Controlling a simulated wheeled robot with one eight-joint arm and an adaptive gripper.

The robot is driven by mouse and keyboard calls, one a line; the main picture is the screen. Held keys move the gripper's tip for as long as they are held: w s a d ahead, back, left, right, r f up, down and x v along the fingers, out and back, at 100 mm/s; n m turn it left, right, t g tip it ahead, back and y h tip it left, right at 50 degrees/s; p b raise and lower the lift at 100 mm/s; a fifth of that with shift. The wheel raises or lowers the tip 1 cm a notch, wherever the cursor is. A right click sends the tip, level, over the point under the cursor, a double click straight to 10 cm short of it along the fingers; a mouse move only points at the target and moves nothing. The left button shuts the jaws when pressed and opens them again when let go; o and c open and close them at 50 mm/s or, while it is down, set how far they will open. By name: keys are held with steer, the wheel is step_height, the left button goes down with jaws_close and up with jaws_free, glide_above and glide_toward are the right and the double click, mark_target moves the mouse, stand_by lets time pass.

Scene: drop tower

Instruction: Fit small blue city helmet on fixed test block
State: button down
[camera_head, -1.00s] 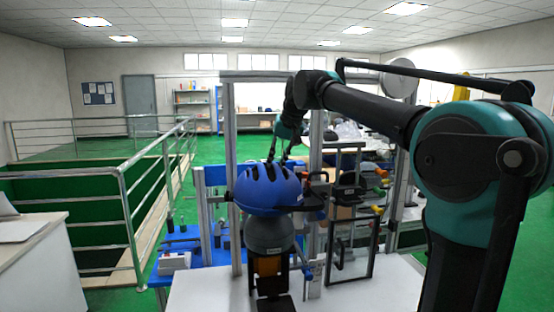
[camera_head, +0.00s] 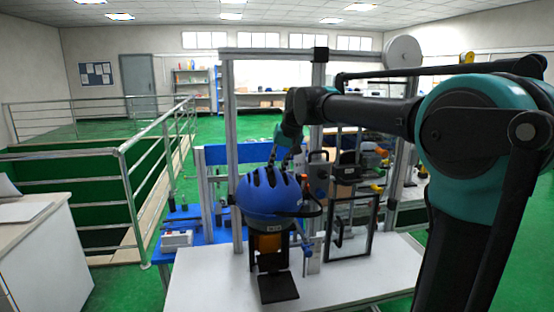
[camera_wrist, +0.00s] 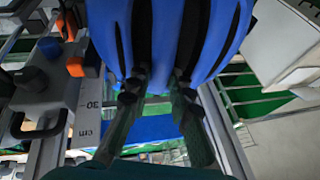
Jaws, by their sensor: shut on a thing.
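The blue helmet (camera_head: 266,190) with dark vent slots sits over the test block, whose grey rounded head is now almost wholly hidden under it. The block's orange-brown neck (camera_head: 268,243) and dark base plate (camera_head: 278,288) show below. The helmet looks roughly level; I cannot tell whether it is fully seated. My gripper (camera_head: 280,158) reaches the helmet's top from behind and is shut on it. In the wrist view the helmet (camera_wrist: 172,30) fills the top middle, with both fingertips (camera_wrist: 158,95) at its vent slots.
A metal frame post (camera_head: 233,150) stands just left of the helmet, and another post with a scale stands to its right. A dark framed panel (camera_head: 350,228) stands to the right. The white tabletop (camera_head: 210,288) is clear in front. A railing (camera_head: 125,190) is farther left.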

steer(key=shift+f, duration=1.95)
steer(key=shift+d, duration=0.2)
steer(key=shift+f, duration=0.55)
steer(key=c, duration=1.3)
jaws_free()
steer(key=shift+c, duration=0.6)
